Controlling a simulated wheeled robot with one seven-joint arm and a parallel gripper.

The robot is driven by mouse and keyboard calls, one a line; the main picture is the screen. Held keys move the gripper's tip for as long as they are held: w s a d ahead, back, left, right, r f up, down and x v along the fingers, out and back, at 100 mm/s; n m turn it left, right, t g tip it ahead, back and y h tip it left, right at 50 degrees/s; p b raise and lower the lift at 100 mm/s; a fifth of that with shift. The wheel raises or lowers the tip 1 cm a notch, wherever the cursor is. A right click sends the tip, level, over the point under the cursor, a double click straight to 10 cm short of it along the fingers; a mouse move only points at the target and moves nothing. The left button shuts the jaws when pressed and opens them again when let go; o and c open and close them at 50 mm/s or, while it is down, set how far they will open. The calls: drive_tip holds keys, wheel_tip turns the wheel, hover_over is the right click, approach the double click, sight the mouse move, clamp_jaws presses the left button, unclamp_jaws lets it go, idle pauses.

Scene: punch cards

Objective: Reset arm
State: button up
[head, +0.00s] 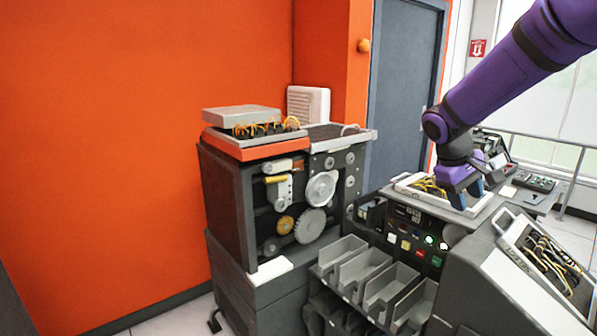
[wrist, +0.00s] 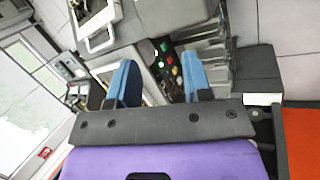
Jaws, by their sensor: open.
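My purple arm reaches in from the upper right of the head view. My gripper (head: 471,201) points down over the top of the punch card machine, in front of a white-framed panel (head: 405,181) with yellow cables. In the wrist view, the two blue fingers of my gripper (wrist: 158,72) stand apart with nothing held between them. Behind them show the button panel (wrist: 171,68) and the grey card bins (wrist: 210,52). I cannot tell whether the fingertips touch the machine top.
Several grey bins (head: 385,288) line the machine's front below lit buttons. A sloped cable panel (head: 545,258) with a handle is at the right. A dark geared machine (head: 310,205) stands left against the orange wall (head: 130,150). A railing (head: 545,141) runs behind.

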drive_tip(key=s+a+r+m+t+y, duration=0.1)
drive_tip(key=s+a+r, duration=0.1)
drive_tip(key=s, duration=0.7)
drive_tip(key=s+a+r+m+t+y, duration=0.1)
drive_tip(key=s+a+r+t+y, duration=0.1)
drive_tip(key=s, duration=0.7)
drive_tip(key=s+a+r+m+t+y, duration=0.2)
drive_tip(key=s+r, duration=0.1)
drive_tip(key=s, duration=0.7)
drive_tip(key=shift+r, duration=0.25)
drive_tip(key=shift+a, duration=0.1)
